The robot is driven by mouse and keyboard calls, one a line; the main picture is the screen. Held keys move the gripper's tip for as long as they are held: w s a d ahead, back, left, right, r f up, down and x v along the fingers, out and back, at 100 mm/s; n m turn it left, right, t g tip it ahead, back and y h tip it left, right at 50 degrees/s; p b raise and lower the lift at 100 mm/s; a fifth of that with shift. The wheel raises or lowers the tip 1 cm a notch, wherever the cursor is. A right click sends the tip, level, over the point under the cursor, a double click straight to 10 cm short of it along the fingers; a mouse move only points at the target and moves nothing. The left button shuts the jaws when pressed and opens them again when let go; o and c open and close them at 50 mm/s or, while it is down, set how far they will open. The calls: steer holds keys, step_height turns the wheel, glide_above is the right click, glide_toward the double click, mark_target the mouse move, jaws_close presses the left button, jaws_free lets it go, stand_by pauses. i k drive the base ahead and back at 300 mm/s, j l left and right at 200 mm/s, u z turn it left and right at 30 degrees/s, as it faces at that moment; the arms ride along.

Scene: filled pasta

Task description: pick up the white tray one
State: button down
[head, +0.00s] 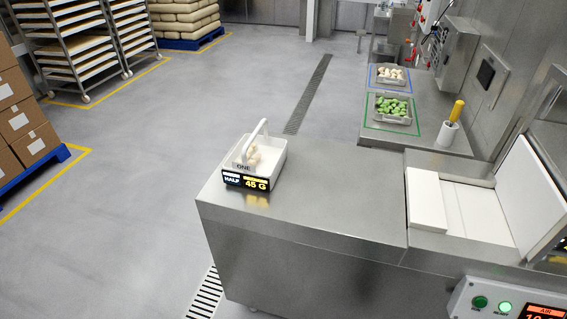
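The white tray (280,164) stands on the near metal counter, close to its far left edge. A white arched handle (254,139) rises over it. A small tag reading "ONE" (243,167) is on its near side, above a black label reading "HALF" and "45 G" (246,182). A few pale pieces (253,155) lie inside, partly hidden behind the handle and tag. My gripper is not in view, and nothing is seen touching the tray.
The metal counter (325,205) is bare right of the tray. Behind it, trays of green pieces (392,109) and pale pieces (391,76) stand on another worktop, near a yellow-handled tool in a white holder (448,133). A white-panelled machine (427,200) is at right.

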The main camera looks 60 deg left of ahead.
mark_target(256, 162)
steer(key=u, duration=2.4)
steer(key=i+j+z, duration=0.6)
steer(key=j, duration=0.2)
steer(key=i+j+z, duration=0.3)
steer(key=j, duration=0.2)
steer(key=i+j+z, duration=0.15)
steer(key=j+z, duration=0.15)
steer(key=j, duration=0.2)
steer(key=i+j+z, duration=0.1)
steer(key=j+z, duration=0.2)
steer(key=j, duration=0.25)
steer(key=j+z, duration=0.3)
steer(key=j, duration=0.3)
steer(key=j+z, duration=0.3)
steer(key=j, duration=0.35)
steer(key=i, duration=0.05)
